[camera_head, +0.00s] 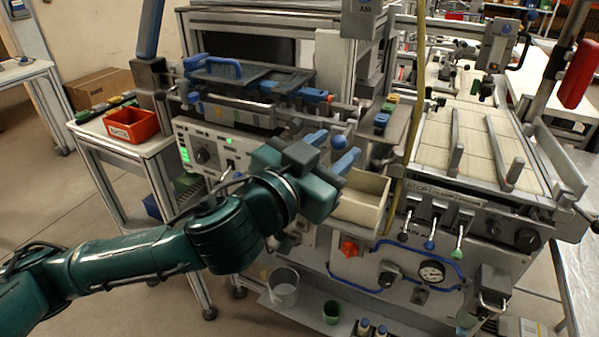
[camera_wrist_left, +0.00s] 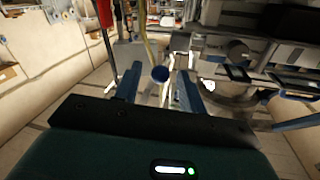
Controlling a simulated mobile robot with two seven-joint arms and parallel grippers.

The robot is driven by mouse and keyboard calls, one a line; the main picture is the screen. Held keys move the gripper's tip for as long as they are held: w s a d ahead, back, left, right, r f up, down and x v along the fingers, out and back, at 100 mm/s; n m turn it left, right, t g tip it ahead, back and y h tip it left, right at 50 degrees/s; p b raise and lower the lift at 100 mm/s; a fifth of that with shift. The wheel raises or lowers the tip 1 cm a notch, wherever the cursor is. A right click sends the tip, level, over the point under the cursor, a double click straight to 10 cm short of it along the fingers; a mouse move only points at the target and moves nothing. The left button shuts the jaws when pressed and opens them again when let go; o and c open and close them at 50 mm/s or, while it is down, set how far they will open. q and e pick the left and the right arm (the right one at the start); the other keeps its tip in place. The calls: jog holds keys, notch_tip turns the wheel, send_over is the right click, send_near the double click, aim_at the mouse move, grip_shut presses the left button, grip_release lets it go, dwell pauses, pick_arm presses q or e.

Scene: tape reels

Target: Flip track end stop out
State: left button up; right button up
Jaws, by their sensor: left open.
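My left gripper (camera_head: 337,146) reaches in from the left over the front of the machine, its two blue fingers spread apart. Whether the knob belongs to the track end stop I cannot tell; no part is clearly recognisable as the stop. My forearm and gripper body hide part of the machine front. My right gripper is not in view.
An open beige bin (camera_head: 361,207) sits just below the gripper. A control panel (camera_head: 203,152) with green lights is to the left. A yellow hose (camera_head: 403,150) hangs close on the right. A slatted track bed (camera_head: 468,140) and levers (camera_head: 430,243) are further right. A red bin (camera_head: 131,124) stands left.

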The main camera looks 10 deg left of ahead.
pick_arm(q)
jog(key=v, duration=0.4)
jog(key=shift+r, duration=0.1)
jog(key=p+v, duration=0.7)
jog(key=p, duration=0.3)
jog(key=shift+p, duration=0.4)
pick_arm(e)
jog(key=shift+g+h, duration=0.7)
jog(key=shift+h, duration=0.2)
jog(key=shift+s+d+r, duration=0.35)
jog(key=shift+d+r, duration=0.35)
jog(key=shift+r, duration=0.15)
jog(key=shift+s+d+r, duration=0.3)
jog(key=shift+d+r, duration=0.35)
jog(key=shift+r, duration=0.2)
pick_arm(q)
jog(key=shift+s, duration=0.15)
